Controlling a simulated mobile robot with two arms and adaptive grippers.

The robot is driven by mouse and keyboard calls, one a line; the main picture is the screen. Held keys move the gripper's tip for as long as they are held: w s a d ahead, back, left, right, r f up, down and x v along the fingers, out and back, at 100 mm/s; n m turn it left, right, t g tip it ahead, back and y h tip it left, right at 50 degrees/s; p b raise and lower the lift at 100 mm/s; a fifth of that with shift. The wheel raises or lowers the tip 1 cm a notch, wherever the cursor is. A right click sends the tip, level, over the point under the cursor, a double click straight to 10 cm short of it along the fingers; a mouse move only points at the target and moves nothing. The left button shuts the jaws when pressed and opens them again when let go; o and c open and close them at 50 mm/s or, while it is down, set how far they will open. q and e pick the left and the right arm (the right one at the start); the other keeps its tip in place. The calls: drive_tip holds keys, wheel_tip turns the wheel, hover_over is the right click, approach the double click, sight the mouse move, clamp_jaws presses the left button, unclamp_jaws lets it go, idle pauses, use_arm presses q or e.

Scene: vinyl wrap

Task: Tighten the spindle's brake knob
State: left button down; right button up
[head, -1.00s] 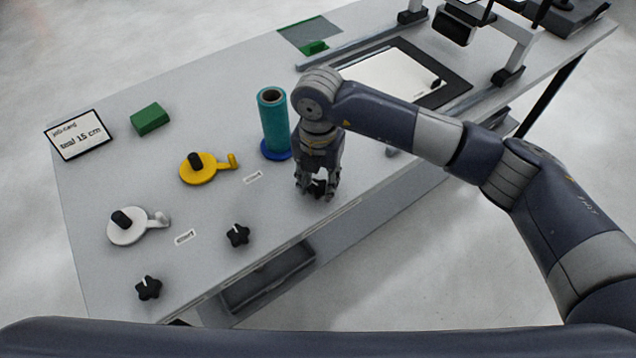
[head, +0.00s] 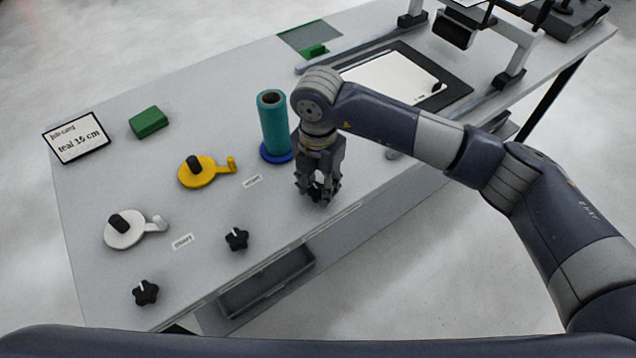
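The spindle carries a teal roll (head: 273,122) standing upright on a round blue base (head: 268,155). My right gripper (head: 318,193) points down at the table's front edge, just right of and in front of the roll. Its fingers are spread around a small dark shape at table level, in line with two black star knobs, a middle one (head: 236,239) and a front-left one (head: 146,292). The fingers hide most of that shape, so I cannot tell whether they grip it. My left gripper is out of view.
A yellow disc with a crank (head: 197,172) and a white one (head: 124,229) sit on the table (head: 110,175) to the left. A green block (head: 149,122) and a card reading "teal 15 cm" (head: 77,138) lie behind. An open drawer (head: 265,283) sits below the front edge.

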sight(318, 189)
drive_tip(key=o, duration=0.4)
drive_tip(key=shift+o, duration=0.2)
wheel_tip(318, 189, up, 12)
idle(0.6)
